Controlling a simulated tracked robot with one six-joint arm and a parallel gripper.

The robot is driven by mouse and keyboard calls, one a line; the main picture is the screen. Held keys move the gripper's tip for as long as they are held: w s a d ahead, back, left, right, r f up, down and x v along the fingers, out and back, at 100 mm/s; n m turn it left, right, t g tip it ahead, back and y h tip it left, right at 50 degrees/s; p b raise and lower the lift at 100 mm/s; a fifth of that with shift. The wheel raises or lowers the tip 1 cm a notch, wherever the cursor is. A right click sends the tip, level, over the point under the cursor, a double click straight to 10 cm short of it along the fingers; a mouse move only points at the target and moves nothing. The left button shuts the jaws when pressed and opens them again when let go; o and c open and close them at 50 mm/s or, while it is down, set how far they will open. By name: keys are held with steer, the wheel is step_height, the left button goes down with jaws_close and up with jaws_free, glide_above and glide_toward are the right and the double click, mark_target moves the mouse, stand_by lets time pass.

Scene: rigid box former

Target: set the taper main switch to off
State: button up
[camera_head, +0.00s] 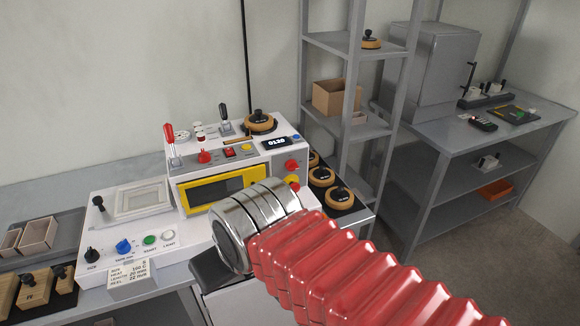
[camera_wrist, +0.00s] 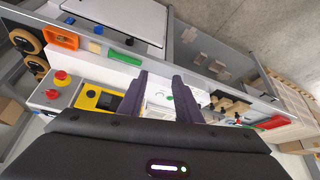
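The white taper machine (camera_head: 150,242) stands on the grey bench at the left, with a yellow-framed window (camera_head: 186,203) and a display reading 0120. Its top carries a red-handled lever (camera_head: 170,134), a black-handled lever (camera_head: 223,112), a small red switch (camera_head: 229,152) and red knobs. In the head view my red-sleeved arm hides the fingers and the machine's right front.
Wooden blocks (camera_head: 33,292) and small open boxes (camera_head: 38,233) lie left of the machine. Tape rolls (camera_head: 340,196) lie at its right. A grey shelf rack (camera_head: 342,44) rises behind it, and a second bench (camera_head: 490,133) stands at the far right.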

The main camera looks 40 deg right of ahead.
steer(key=shift+o, duration=0.2)
steer(key=shift+w, duration=0.1)
steer(key=shift+o, duration=1.8)
steer(key=w+d+f+m+t+h, duration=0.1)
steer(key=w+d+f+t+h, duration=0.1)
steer(key=w+d, duration=0.7)
steer(key=shift+w+d+h, duration=0.25)
steer(key=shift+d+h, duration=0.05)
steer(key=w+d+f+m+t+h, duration=0.1)
steer(key=w+d+f+t, duration=0.15)
steer(key=d, duration=0.35)
steer(key=w+d+f+t+h, duration=0.1)
steer(key=w+d, duration=0.3)
steer(key=d, duration=0.3)
steer(key=s+d+f+t, duration=0.2)
steer(key=d+t, duration=0.1)
steer(key=d, duration=0.2)
steer(key=s+d+f+m+t, duration=0.1)
steer(key=s+d+f+t, duration=0.1)
steer(key=d, duration=0.3)
steer(key=shift+s+d+f+t, duration=0.3)
steer(key=shift+f+t, duration=0.15)
steer(key=shift+t, duration=0.2)
steer(key=shift+w, duration=0.1)
